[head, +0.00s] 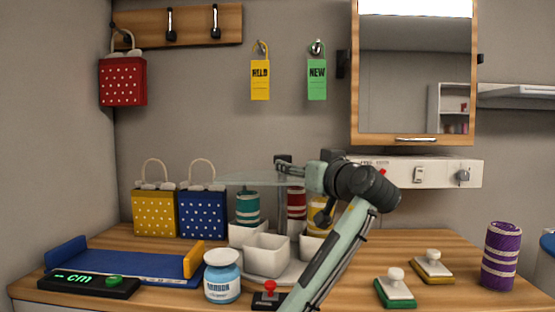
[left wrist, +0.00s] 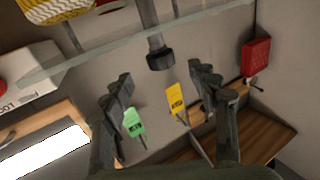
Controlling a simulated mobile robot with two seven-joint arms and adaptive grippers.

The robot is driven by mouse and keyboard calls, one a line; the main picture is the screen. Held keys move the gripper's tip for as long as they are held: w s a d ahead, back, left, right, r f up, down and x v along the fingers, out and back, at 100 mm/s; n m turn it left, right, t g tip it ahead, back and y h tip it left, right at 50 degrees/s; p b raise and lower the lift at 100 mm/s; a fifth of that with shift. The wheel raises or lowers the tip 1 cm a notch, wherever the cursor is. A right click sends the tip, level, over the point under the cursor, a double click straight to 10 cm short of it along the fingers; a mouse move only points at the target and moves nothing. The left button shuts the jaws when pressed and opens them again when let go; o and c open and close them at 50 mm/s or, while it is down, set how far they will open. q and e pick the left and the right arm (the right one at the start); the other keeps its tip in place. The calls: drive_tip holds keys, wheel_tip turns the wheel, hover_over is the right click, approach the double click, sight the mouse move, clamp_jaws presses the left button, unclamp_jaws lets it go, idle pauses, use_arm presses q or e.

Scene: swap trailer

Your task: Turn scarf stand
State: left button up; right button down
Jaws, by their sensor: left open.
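The scarf stand has a clear glass top (head: 250,179), a thin post and white square bins (head: 266,255) on a round white base. Rolled striped scarves stand in it: teal (head: 247,208), red (head: 296,204) and a partly hidden yellow one. My left gripper (head: 284,162) is at the glass top's height, near its middle. In the left wrist view, my left gripper (left wrist: 163,84) is open, with a dark-capped post (left wrist: 160,58) showing between and beyond its fingers, by the glass edge (left wrist: 110,52). I cannot tell whether they touch. My arm hides part of the stand's right side.
Yellow (head: 155,215) and blue (head: 203,215) dotted bags stand left of the stand. A blue tray (head: 120,262), a jar (head: 222,278) and a red-knobbed switch (head: 269,297) are in front. A mirror cabinet (head: 413,75) hangs behind.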

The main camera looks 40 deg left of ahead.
sight(286, 160)
use_arm(q)
drive_tip(key=shift+n, duration=0.3)
drive_tip(key=x, duration=0.2)
drive_tip(key=p+x, duration=0.1)
drive_tip(key=x, duration=0.4)
drive_tip(key=shift+w+a+r, duration=0.15)
drive_tip(key=shift+a+r, duration=0.15)
drive_tip(key=shift+r, duration=0.05)
drive_tip(key=shift+w+a, duration=0.4)
drive_tip(key=shift+a, duration=0.15)
use_arm(e)
drive_tip(key=s+f, duration=0.3)
drive_tip(key=f, duration=0.2)
drive_tip(key=shift+d+f+g, duration=0.25)
drive_tip(key=shift+g, duration=0.05)
use_arm(q)
drive_tip(key=shift+f, duration=0.1)
clamp_jaws()
